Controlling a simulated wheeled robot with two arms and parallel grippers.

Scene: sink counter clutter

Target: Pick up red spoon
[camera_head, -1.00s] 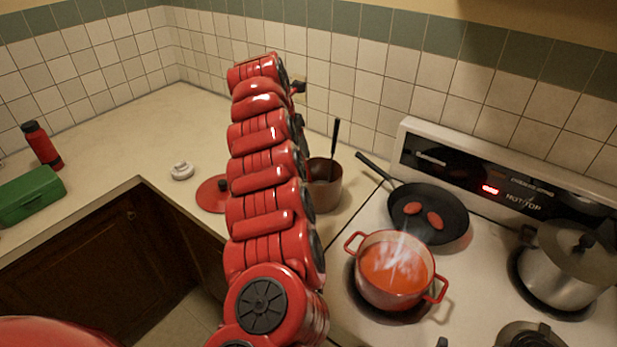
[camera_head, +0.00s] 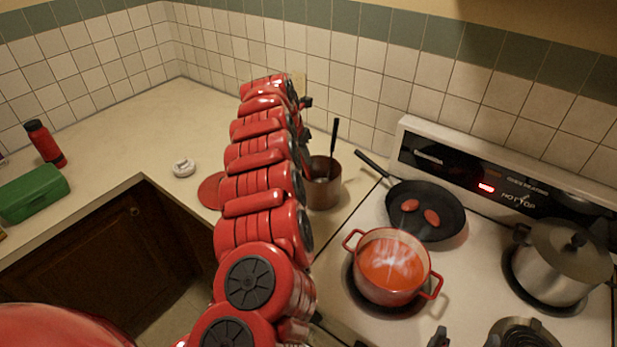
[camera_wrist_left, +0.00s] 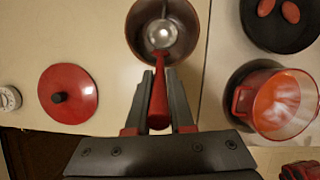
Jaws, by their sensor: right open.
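The red spoon (camera_wrist_left: 158,105) shows in the left wrist view as a red handle that reaches to the copper-brown pot (camera_wrist_left: 134,32). The handle lies between the two fingers of my left gripper (camera_wrist_left: 159,76), and I cannot tell whether they press on it.
A red lid (camera_wrist_left: 70,92) lies on the counter left of the pot. On the stove are a red pot of soup (camera_head: 391,265), a black frying pan (camera_head: 430,222) and a lidded steel pot (camera_head: 550,280).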

